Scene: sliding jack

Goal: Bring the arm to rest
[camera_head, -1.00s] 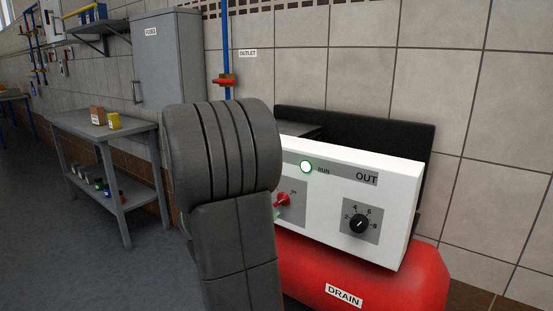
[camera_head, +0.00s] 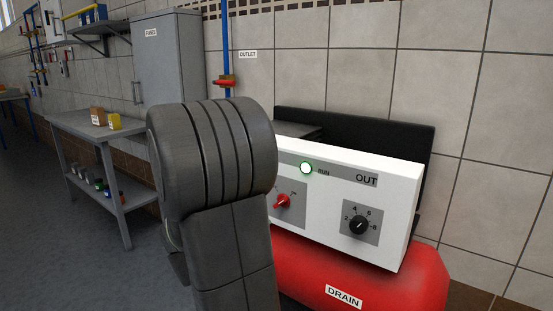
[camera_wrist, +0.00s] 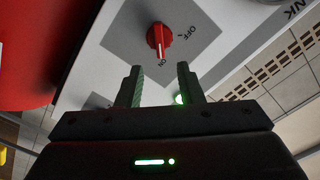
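My gripper (camera_wrist: 160,88) shows in the wrist view with its two fingers apart and nothing between them. The red switch knob (camera_wrist: 159,38) is on the panel just beyond the fingertips, apart from them. Its pointer is toward the ON mark. In the head view the red knob (camera_head: 282,202) shows on the left of the white panel (camera_head: 325,215). My dark arm stands in front of the panel's left side and hides my gripper there. The green RUN lamp (camera_head: 306,168) is lit.
The red tank (camera_head: 400,285) with a DRAIN label lies under the panel. A black dial (camera_head: 359,225) is at the panel's right. A blue pipe (camera_head: 226,45) with a red valve handle (camera_head: 224,82) runs down the wall.

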